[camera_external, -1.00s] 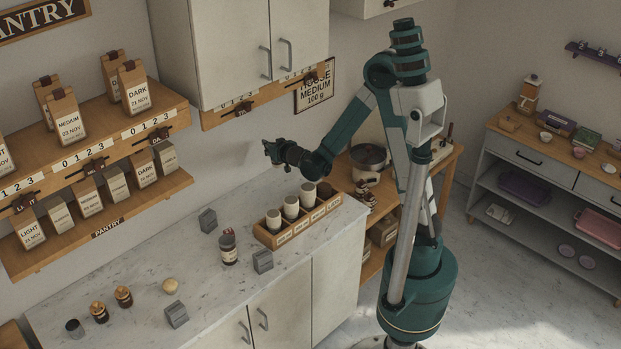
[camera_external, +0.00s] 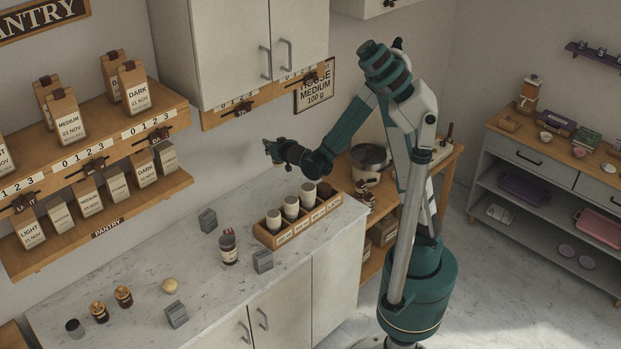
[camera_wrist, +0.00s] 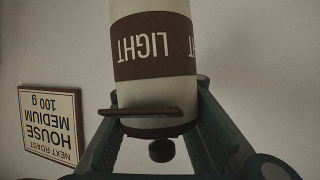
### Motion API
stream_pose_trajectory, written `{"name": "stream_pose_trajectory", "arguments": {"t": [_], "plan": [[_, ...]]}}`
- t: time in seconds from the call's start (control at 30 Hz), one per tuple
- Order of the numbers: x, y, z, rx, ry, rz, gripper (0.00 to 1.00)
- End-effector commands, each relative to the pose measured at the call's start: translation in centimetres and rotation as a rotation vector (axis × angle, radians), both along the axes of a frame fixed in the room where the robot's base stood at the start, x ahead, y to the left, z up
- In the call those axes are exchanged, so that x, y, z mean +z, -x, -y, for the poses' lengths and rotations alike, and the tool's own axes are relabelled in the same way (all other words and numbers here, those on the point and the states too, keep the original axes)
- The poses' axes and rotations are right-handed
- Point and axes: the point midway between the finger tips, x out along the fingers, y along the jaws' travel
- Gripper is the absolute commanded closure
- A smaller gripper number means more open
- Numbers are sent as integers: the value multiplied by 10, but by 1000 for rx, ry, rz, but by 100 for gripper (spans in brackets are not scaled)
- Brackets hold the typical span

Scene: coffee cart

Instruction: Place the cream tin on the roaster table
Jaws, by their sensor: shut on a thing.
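A cream tin (camera_wrist: 152,80) with a brown band reading LIGHT, upside down in the wrist view, is between the two green fingers of my gripper (camera_wrist: 155,125). My gripper is shut on it. In the external view my gripper (camera_external: 270,151) is raised in front of the wall, above the back of the counter; the tin is hard to make out there. The wooden table (camera_external: 449,158), which looks like the roaster table, stands behind my arm with a dark round pan-like thing (camera_external: 368,157) on it. My arm hides part of it.
A wooden crate (camera_external: 268,239) with several cream cylinders stands on the marble counter (camera_external: 130,275). Near it are a dark-lidded jar (camera_external: 229,250) and grey blocks (camera_external: 263,261). Wall cabinets (camera_external: 245,45) hang above left. A HOUSE MEDIUM sign (camera_external: 315,86) is on the wall.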

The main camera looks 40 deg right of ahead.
Motion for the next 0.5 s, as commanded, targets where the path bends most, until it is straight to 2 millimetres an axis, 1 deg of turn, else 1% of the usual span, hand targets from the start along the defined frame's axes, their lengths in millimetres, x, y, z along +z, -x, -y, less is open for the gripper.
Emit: {"name": "stream_pose_trajectory", "arguments": {"t": [0.17, 0.27, 0.37, 0.5], "plan": [[-4, -6, -24, 19, -4, -1, 100], [-7, -11, -45, 33, -7, -3, 100], [-11, -17, -70, 51, -11, -5, 100], [-16, -23, -110, 79, -19, -8, 100]]}}
